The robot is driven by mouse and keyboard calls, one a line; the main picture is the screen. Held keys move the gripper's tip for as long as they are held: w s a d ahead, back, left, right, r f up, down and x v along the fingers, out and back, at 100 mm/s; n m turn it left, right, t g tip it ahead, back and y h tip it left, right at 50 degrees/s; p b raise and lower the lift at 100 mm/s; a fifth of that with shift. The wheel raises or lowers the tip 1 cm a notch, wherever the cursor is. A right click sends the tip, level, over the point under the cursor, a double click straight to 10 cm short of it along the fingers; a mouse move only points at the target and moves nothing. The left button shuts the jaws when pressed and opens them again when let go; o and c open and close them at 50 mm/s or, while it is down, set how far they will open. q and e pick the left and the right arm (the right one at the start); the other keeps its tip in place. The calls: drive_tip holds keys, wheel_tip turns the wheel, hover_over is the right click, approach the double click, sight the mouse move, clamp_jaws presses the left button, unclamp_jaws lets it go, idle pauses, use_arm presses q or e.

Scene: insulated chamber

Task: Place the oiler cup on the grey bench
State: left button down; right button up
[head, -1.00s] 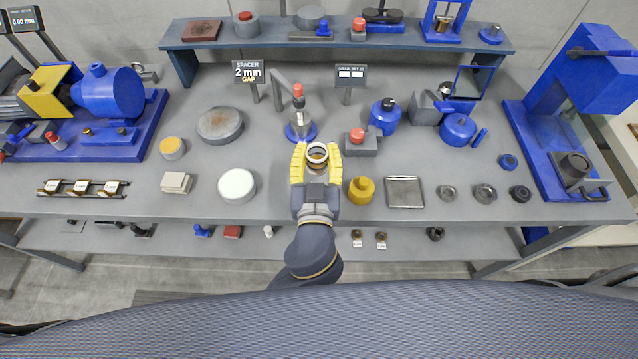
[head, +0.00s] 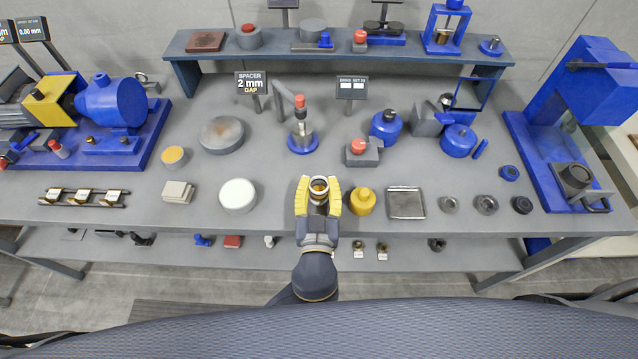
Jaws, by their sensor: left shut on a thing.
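The oiler cup (head: 319,187) is a small metal cup with a brass-coloured rim and a dark opening. It is upright between the yellow fingers of my left gripper (head: 318,191), which is shut on it. The gripper is over the front part of the grey bench (head: 275,215), just left of a yellow pot (head: 362,201). I cannot tell whether the cup touches the bench top, as the fingers hide its sides. My right gripper is not in view.
A white round disc (head: 237,195) lies to the left, and a square metal tray (head: 405,203) to the right. A blue-based stand with a red top (head: 301,135) and a grey block with a red button (head: 362,151) stand behind. Bare bench lies between disc and gripper.

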sight(319, 194)
use_arm(q)
drive_tip(key=c, duration=0.9)
unclamp_jaws()
drive_tip(key=shift+f, duration=0.1)
drive_tip(key=shift+s, duration=0.15)
drive_tip(key=shift+s+a, duration=0.15)
drive_tip(key=shift+s, duration=1.2)
drive_tip(key=shift+s+a, duration=0.15)
drive_tip(key=shift+s, duration=1.15)
